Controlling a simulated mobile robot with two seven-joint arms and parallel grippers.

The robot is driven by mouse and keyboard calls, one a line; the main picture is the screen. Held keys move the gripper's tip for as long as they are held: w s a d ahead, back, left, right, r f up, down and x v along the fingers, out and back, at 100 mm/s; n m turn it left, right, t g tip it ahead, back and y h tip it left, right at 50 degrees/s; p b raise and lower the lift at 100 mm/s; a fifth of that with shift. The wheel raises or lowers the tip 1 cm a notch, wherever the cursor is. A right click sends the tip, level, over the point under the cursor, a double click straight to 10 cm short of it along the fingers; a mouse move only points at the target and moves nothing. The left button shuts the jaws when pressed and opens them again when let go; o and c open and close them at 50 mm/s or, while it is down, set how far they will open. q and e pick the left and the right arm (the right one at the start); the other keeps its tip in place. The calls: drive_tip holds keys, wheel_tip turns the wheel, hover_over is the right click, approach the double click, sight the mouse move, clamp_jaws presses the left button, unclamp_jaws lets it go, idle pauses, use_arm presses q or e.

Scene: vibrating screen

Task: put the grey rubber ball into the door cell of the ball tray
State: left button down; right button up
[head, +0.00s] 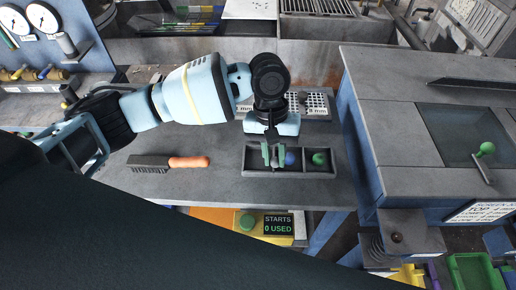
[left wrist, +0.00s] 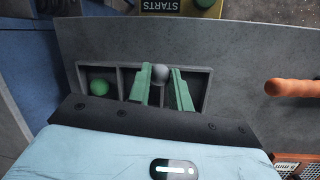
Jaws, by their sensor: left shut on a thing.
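The ball tray (head: 241,173) is a dark three-cell tray on the bench; its rim also shows in the left wrist view (left wrist: 80,71). A green ball (head: 319,158) sits in its right cell in the head view, and shows at left in the left wrist view (left wrist: 100,87). A bluish ball (head: 290,158) shows beside my gripper finger, around the middle cell. My left gripper (head: 274,156) points down over the tray's left part. Its green fingers are shut on the grey rubber ball (left wrist: 160,73). I cannot tell the ball's exact height. My right gripper is not in view.
A brush with an orange handle (head: 188,162) lies left of the tray. A perforated plate (head: 314,104) stands behind it. A raised grey machine (head: 400,150) with a green-knobbed lever (head: 484,150) is at right. A "STARTS 0 USED" display (head: 278,225) sits below the bench edge.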

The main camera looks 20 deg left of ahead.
use_arm(q)
hover_over(259, 164)
drive_tip(key=shift+w+f, duration=0.25)
drive_tip(key=shift+w, duration=0.05)
drive_tip(key=f, duration=0.3)
drive_tip(key=shift+w+a+f+b, duration=0.15)
drive_tip(key=shift+a+f+b, duration=0.15)
drive_tip(key=shift+a, duration=0.05)
drive_tip(key=shift+f, duration=0.25)
drive_tip(key=shift+f, duration=0.3)
drive_tip(key=c, duration=1.3)
unclamp_jaws()
